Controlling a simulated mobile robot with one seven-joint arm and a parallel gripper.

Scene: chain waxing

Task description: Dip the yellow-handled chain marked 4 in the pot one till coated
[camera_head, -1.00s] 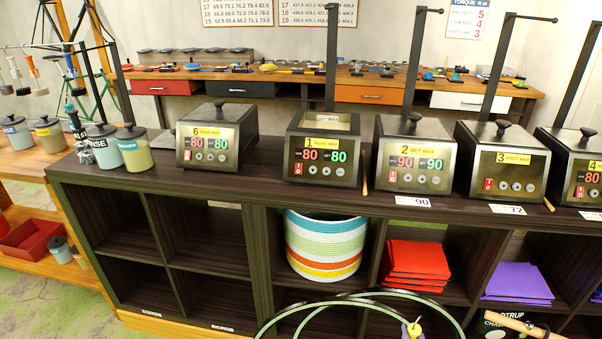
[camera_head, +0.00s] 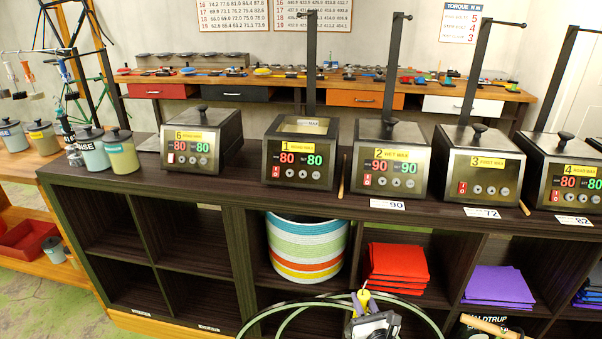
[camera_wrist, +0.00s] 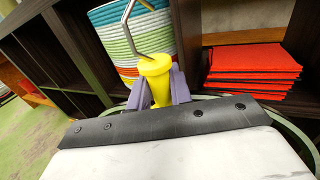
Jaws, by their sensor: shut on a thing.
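My gripper (camera_head: 366,303) is low at the bottom of the head view, in front of the shelf. It is shut on a yellow handle (camera_wrist: 155,72), with its purple-grey fingers on both sides. A bent metal hook (camera_wrist: 127,28) rises from the handle. The chain and its number mark cannot be made out. Pot one (camera_head: 297,155) stands on the shelf top, above and behind my gripper. It is a dark box with a yellow label 1, reads 80 and 80, and looks uncovered. A post with a short arm (camera_head: 310,60) rises behind it.
Pot 6 (camera_head: 200,143), pot 2 (camera_head: 388,163), pot 3 (camera_head: 475,170) and pot 4 (camera_head: 566,175) are lidded on the same top. A thin wooden stick (camera_head: 341,172) lies between pots one and 2. A striped basket (camera_head: 307,250) and red cloths (camera_head: 396,270) sit below.

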